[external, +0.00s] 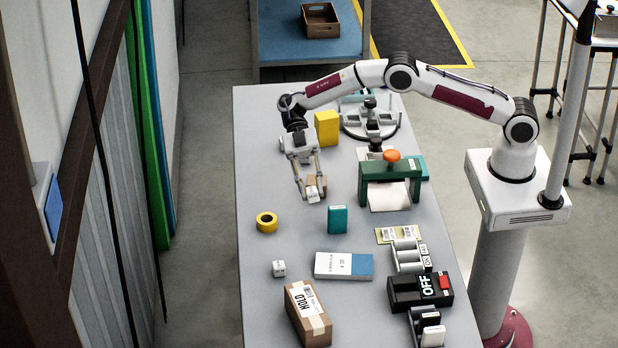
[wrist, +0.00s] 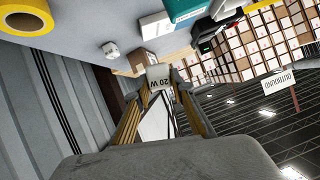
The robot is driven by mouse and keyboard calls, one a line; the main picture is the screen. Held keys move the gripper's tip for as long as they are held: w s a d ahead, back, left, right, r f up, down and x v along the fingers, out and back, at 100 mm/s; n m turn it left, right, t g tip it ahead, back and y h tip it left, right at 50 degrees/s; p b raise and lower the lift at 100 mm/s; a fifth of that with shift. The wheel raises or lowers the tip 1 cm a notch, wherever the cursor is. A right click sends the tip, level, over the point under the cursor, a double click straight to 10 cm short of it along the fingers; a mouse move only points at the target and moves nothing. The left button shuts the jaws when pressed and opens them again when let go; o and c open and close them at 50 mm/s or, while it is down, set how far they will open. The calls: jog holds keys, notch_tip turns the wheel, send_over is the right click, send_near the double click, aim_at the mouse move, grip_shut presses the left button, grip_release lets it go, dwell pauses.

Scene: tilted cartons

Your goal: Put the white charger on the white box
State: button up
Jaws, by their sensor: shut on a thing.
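The white charger (wrist: 160,77), marked "20 W", is between my fingertips in the wrist view. My gripper (external: 312,190) is shut on it. In the external view the charger (external: 313,195) shows small and pale at the fingertips, with a tan patch beside it that I cannot make out. The white box (external: 335,264), with a blue right end, lies flat on the table, nearer the external camera than my gripper and apart from it. Its top looks clear. The white box also shows in the wrist view (wrist: 154,25).
A teal box (external: 337,219) stands between my gripper and the white box. A yellow tape roll (external: 266,222), a small white cube (external: 279,268) and a brown carton (external: 306,313) are to the left and front. A green press (external: 380,180) and a black OFF unit (external: 420,289) stand on the right.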

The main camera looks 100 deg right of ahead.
jog(key=s+a+r+n, duration=0.1)
jog(key=s+a+r, duration=0.15)
jog(key=a, duration=0.45)
jog(key=s+a+r, duration=0.1)
jog(key=s+a, duration=0.2)
jog(key=a, duration=0.4)
jog(key=t, duration=0.2)
send_over(356, 267)
jog(key=shift+d+f, duration=0.1)
jog(key=shift+f, duration=2.15)
jog(key=shift+f, duration=3.1)
jog(key=shift+f, duration=0.15)
jog(key=shift+f, duration=1.75)
